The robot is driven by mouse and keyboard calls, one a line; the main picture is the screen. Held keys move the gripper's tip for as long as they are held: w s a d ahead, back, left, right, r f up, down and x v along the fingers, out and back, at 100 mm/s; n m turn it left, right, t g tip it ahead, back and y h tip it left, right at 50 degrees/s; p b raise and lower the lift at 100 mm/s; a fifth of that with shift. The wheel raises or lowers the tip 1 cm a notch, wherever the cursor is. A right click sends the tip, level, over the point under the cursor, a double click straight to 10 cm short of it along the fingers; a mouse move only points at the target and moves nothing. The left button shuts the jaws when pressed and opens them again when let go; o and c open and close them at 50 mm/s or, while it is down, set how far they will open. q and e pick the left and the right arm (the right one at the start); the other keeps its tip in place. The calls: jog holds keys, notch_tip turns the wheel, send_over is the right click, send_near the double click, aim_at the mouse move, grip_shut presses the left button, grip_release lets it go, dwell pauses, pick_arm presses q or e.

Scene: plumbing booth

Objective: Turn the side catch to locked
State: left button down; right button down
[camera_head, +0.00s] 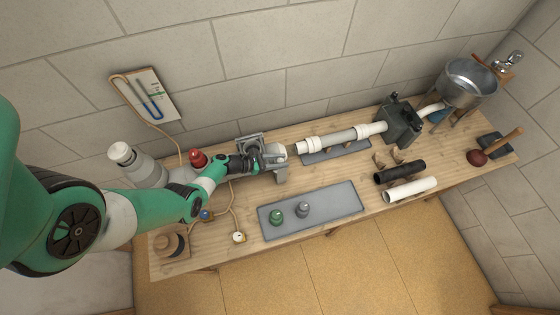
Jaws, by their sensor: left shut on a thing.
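My left arm comes in from the left, and my left gripper (274,160) is at the grey metal fixture (250,140) at the back of the bench, left of the white pipe. The jaws are shut on a small part there, which I take to be the side catch. The gripper covers most of it, so its turned position cannot be read. The white pipe (345,137) runs right from near the fixture to a dark grey-green box (400,122). My right gripper is not in view.
A grey tray (335,207) with a green and a grey fitting lies at the front. Black (400,172) and white (410,190) tubes lie to its right. A metal basin (467,82) and a plunger (478,157) stand far right. A gauge board (147,95) hangs on the wall.

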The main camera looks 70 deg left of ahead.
pick_arm(q)
jog(key=shift+r, duration=0.1)
dwell(0.3)
jog(key=c, duration=0.5)
grip_release()
